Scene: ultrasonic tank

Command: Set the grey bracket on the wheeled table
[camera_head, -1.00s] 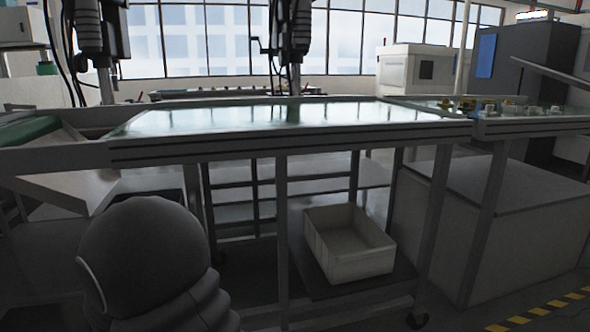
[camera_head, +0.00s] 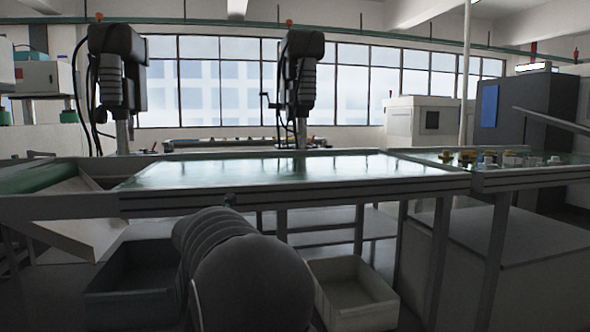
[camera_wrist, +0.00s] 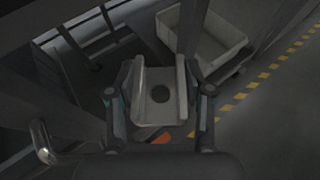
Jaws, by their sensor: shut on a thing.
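My gripper (camera_wrist: 159,92) is in the wrist view, its two fingers closed on the sides of the grey bracket (camera_wrist: 147,110). The bracket is a pale grey U-shaped piece with raised side walls and a round hole in its flat middle. It is held over the floor in that view. In the head view my arm reaches toward the table's front edge and hides the bracket and most of the gripper. The table (camera_head: 290,172), with a glossy green top and grey frame, stands ahead; its top is largely bare.
A pale bin (camera_head: 355,292) sits low under the table, also seen in the wrist view (camera_wrist: 222,42). A darker bin (camera_head: 130,285) is at lower left. Small parts (camera_head: 490,158) lie on the adjoining right surface. Two dark machine heads (camera_head: 118,70) stand behind the table.

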